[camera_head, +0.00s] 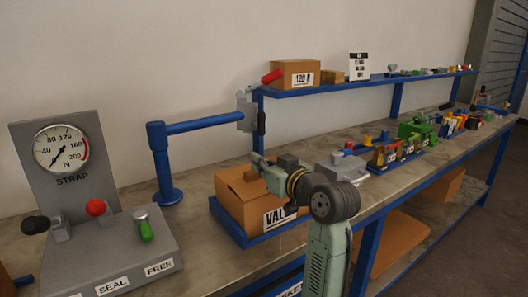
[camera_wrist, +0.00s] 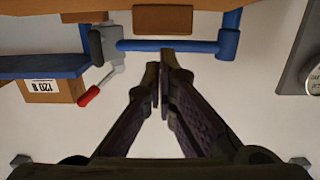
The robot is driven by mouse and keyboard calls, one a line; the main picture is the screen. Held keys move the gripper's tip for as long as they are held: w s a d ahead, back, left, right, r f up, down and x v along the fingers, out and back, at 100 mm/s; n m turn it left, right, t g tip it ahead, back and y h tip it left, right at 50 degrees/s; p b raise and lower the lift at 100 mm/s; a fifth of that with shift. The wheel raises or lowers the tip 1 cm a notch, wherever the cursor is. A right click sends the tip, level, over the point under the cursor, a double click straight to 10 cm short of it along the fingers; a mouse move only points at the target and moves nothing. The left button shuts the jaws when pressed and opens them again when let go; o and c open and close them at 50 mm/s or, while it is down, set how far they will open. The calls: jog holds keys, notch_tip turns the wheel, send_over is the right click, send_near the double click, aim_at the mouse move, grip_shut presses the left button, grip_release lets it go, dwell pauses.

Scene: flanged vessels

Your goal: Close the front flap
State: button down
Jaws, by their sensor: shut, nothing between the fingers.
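A brown cardboard box (camera_head: 243,203) with a white label starting "VAL" sits in a blue tray (camera_head: 222,217) on the bench. Its top is partly hidden behind my arm, and I cannot tell how the front flap lies. Brown cardboard (camera_wrist: 185,5) crosses the top edge of the wrist view, with a smaller brown piece (camera_wrist: 162,19) below it. My gripper (camera_head: 257,162) is over the box's top, pointing to the back. In the wrist view its fingers (camera_wrist: 159,72) are together with nothing between them. Contact with the cardboard cannot be made out.
A blue post with a horizontal arm (camera_head: 205,124) stands behind the box, carrying a grey head (camera_head: 245,108). A gauge unit with levers (camera_head: 110,245) is at left. A blue shelf (camera_head: 350,86) holds a smaller box (camera_head: 295,73). A grey device (camera_head: 340,168) and bins stand right.

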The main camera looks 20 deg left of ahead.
jog(key=shift+f, duration=0.25)
jog(key=shift+w+a+f+b, duration=0.15)
jog(key=shift+a+f+b, duration=0.15)
jog(key=shift+f+b, duration=0.4)
jog(key=shift+w+a+f, duration=0.15)
jog(key=shift+w+f, duration=0.05)
jog(key=shift+r, duration=0.1)
jog(key=shift+a+r, duration=0.1)
